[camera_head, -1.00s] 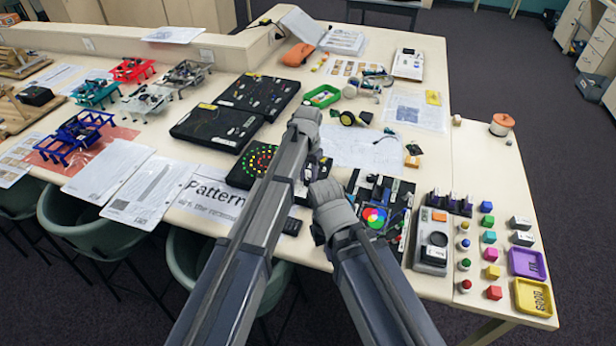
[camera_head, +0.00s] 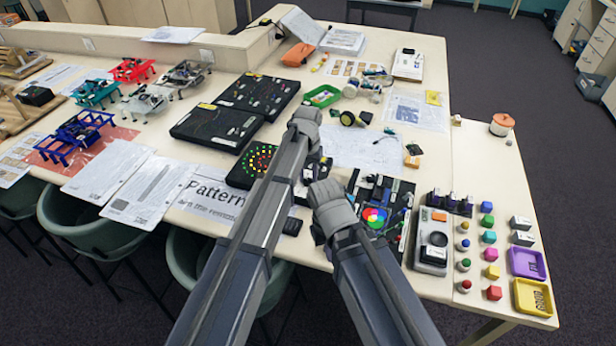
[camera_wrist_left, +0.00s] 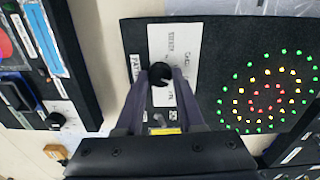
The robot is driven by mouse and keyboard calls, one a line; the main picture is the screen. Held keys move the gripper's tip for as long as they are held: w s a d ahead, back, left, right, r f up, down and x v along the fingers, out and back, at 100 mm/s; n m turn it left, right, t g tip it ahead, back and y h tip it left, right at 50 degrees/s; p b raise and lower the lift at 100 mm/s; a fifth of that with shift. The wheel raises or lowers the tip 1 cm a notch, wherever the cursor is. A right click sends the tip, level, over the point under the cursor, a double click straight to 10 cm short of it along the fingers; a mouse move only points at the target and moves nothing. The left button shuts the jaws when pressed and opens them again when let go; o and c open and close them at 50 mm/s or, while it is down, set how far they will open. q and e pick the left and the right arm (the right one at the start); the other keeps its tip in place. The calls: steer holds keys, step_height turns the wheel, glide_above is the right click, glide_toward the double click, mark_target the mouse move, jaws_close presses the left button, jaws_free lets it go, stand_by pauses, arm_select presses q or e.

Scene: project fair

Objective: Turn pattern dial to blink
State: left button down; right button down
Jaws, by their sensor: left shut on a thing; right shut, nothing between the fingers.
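The pattern board is a black panel with a spiral of green, yellow and red lights (camera_head: 252,162). Its spiral shows lit in the left wrist view (camera_wrist_left: 268,97). A round black dial knob (camera_wrist_left: 160,74) stands on the panel beside white printed labels, one starting "PATT". My left gripper (camera_wrist_left: 160,80) is shut on this knob, with a finger on each side. The dial's setting cannot be read. In the head view my left gripper (camera_head: 305,122) hides the knob. My right gripper (camera_head: 324,188) is shut and empty, lower and nearer the front edge.
Beside my right gripper lies a black board with a colour wheel (camera_head: 375,216). A grey box with a black dial (camera_head: 433,250), coloured cubes and a yellow tray (camera_head: 533,297) are at right. Black panels (camera_head: 215,127) lie behind left. A paper (camera_head: 360,148) lies flat on the table.

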mark_target(308, 180)
arm_select(q)
steer(key=c, duration=0.5)
jaws_free()
step_height(308, 180, up, 8)
steer(key=p, duration=0.8)
steer(key=shift+f, duration=0.1)
arm_select(e)
step_height(308, 180, up, 8)
steer(key=shift+f, duration=0.1)
